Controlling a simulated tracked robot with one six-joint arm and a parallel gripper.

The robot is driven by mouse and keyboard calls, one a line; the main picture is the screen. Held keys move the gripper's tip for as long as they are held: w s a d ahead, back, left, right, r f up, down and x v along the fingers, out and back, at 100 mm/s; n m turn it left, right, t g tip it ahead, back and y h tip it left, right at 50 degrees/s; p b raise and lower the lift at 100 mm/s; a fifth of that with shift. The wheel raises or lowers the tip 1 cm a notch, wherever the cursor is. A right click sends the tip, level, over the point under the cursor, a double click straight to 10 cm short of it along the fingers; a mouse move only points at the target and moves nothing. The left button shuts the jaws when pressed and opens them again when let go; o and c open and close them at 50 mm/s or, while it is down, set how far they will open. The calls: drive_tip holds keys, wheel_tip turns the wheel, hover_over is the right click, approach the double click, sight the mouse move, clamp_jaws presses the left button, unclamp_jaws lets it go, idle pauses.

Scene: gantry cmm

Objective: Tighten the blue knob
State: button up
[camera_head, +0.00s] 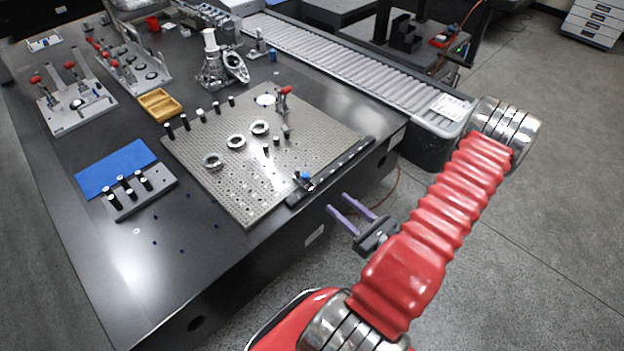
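The blue knob (306,175) is small and sits near the front end of a black rail (340,168) along the right edge of the perforated plate (252,208). A small metal fitting shows right beside the knob. Its fine shape is too small to tell. My gripper (337,202) has two purple fingers that are spread apart with nothing between them. It appears below and right of the knob in the picture, in front of the table's side. It is open and apart from the knob.
The dark table (140,265) carries metal rings (213,161), a red-handled clamp (284,98), black pins, a blue mat (116,168) and a pin block (141,192). A roller conveyor (340,67) runs behind it. The floor at right is mostly clear.

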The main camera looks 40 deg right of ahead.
sight(308, 177)
idle(0.4)
drive_tip(key=shift+w+d, duration=0.2)
drive_tip(key=shift+w, duration=3.25)
drive_tip(key=shift+w+d, duration=0.15)
drive_tip(key=shift+w, duration=3.3)
drive_tip(key=shift+c, duration=0.4)
clamp_jaws()
